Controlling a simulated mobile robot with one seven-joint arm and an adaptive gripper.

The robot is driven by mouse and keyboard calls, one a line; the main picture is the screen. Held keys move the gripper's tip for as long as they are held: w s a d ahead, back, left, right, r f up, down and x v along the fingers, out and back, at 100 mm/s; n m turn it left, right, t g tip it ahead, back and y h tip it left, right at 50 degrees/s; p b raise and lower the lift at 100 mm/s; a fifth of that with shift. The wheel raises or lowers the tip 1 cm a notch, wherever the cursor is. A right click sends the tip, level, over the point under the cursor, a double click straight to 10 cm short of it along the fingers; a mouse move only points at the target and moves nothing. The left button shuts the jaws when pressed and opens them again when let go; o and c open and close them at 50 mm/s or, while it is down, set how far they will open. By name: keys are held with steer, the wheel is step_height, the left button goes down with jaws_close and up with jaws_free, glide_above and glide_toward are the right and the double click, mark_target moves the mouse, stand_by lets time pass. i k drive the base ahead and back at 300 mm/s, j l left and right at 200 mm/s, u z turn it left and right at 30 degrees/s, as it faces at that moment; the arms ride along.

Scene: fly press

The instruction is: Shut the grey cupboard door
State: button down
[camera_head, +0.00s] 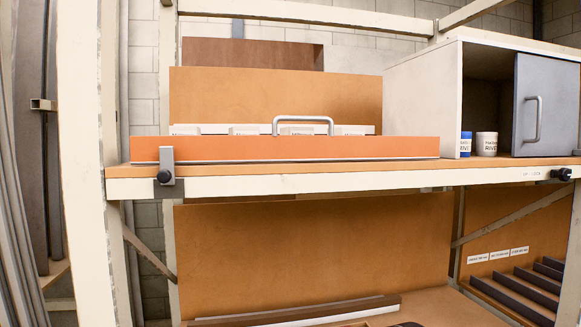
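The grey cupboard door (560,105) is at the right edge of the head view, in a white cupboard (422,100) on the upper shelf. It has a vertical silver bar handle (533,119) near its left edge. The door stands partly open. The left part of the cupboard front is uncovered, with a dark interior. The door's right side is cut off by the frame, so I cannot tell how it is mounted. My gripper is not in view.
A blue-and-white container (466,145) and a white one (486,144) stand inside the opening. An orange drawer-like front (290,148) with a silver handle lies left of the cupboard. Black-knobbed clamps (165,175) sit on the shelf edge (330,184). A white upright (85,130) stands left.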

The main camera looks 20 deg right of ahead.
mark_target(546, 100)
steer(key=z, duration=1.85)
steer(key=i+l, duration=0.9)
steer(key=i+u, duration=0.05)
steer(key=i, duration=0.05)
